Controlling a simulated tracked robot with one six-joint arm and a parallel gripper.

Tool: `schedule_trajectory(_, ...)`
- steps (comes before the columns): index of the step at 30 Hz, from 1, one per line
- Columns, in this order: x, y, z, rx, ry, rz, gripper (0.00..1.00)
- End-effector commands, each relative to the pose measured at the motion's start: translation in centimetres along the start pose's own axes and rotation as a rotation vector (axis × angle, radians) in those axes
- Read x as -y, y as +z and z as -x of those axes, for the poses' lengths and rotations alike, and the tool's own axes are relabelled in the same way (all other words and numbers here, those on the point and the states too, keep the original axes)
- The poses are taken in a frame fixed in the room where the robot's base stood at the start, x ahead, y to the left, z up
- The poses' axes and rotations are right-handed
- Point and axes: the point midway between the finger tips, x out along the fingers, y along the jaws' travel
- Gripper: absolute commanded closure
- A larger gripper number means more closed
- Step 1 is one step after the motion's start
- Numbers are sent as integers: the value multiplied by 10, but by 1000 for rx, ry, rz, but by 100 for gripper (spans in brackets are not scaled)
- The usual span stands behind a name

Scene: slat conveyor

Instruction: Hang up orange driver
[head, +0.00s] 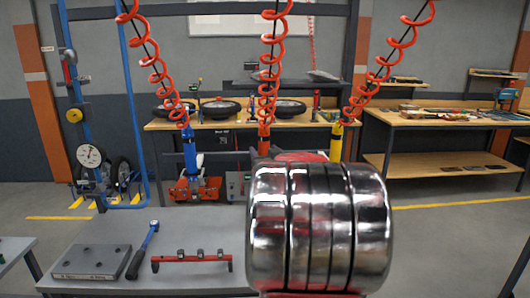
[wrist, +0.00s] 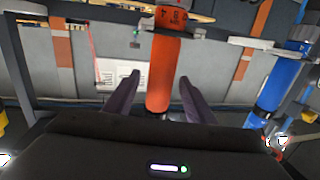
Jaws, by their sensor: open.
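The orange driver (head: 264,138) hangs upright on a red coiled cord in the middle of the head view, between the blue driver (head: 190,150) and the yellow driver (head: 337,142). Its lower part is hidden behind my arm. In the wrist view, the orange driver (wrist: 165,75) stands between the two dark fingers of my gripper (wrist: 160,76). The fingers are open, with a visible gap on each side of it. The blue driver (wrist: 283,80) shows at the right of the wrist view. My gripper is mostly hidden in the head view.
A grey table (head: 190,240) in front holds a metal plate (head: 92,262), a ratchet wrench (head: 143,250) and a red bar with clips (head: 192,262). A workbench (head: 225,124) with wheels stands behind. A dial gauge (head: 90,155) is at the left.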

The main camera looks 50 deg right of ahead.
Motion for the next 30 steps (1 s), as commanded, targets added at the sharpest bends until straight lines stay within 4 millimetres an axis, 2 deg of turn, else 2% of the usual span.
schedule_trajectory(8,0,-1,22,-2,1,0,50)
schedule_trajectory(30,0,-1,117,-4,2,2,50)
